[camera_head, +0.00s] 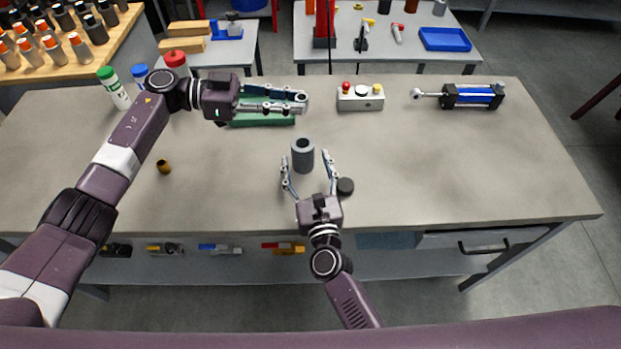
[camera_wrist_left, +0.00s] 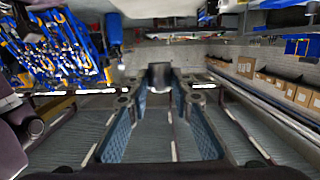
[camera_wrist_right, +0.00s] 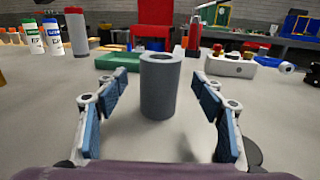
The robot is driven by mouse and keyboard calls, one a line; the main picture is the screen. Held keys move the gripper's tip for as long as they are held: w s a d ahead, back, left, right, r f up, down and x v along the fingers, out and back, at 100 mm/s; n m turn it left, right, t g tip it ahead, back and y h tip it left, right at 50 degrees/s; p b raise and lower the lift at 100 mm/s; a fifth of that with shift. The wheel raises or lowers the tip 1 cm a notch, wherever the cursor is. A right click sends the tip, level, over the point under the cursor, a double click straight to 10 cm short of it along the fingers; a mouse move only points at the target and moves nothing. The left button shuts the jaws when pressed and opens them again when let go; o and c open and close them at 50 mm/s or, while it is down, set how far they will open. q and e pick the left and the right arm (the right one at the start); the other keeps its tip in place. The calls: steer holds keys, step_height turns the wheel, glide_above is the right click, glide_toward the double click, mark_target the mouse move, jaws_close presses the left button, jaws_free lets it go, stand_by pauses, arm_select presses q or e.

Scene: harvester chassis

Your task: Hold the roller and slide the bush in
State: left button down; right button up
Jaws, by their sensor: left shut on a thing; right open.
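The roller (camera_head: 303,156), a grey hollow cylinder, stands upright on the workbench. It also shows in the right wrist view (camera_wrist_right: 160,88), its open top visible. My right gripper (camera_head: 308,170) is open, with one finger on each side of the roller's near side and gaps to it. My left gripper (camera_head: 300,101) is shut on a small dark grey bush (camera_wrist_left: 160,76), held between the fingertips above the bench. The bush is behind and above the roller in the head view, apart from it.
A green tray (camera_head: 262,121) lies under my left gripper. A dark disc (camera_head: 345,186) lies beside my right gripper. A small brass ring (camera_head: 164,167) is at left. A button box (camera_head: 360,98) and a blue cylinder (camera_head: 473,96) stand at the back right.

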steer(key=shift+w+a, duration=0.2)
steer(key=shift+w, duration=0.8)
steer(key=shift+w+a, duration=0.15)
steer(key=shift+w, duration=0.85)
jaws_close()
steer(key=c, duration=0.8)
jaws_free()
steer(key=shift+c, duration=0.2)
jaws_close()
arm_select(q)
steer(key=n+t, duration=0.3)
steer(key=t, duration=0.1)
glide_above(294, 146)
steer(key=shift+y, duration=0.4)
steer(key=f, duration=0.4)
steer(key=shift+w+f, duration=0.25)
steer(key=shift+w, duration=0.15)
steer(key=shift+s+f+n+t, duration=0.4)
steer(key=shift+f+n+t, duration=0.4)
steer(key=shift+t, duration=0.4)
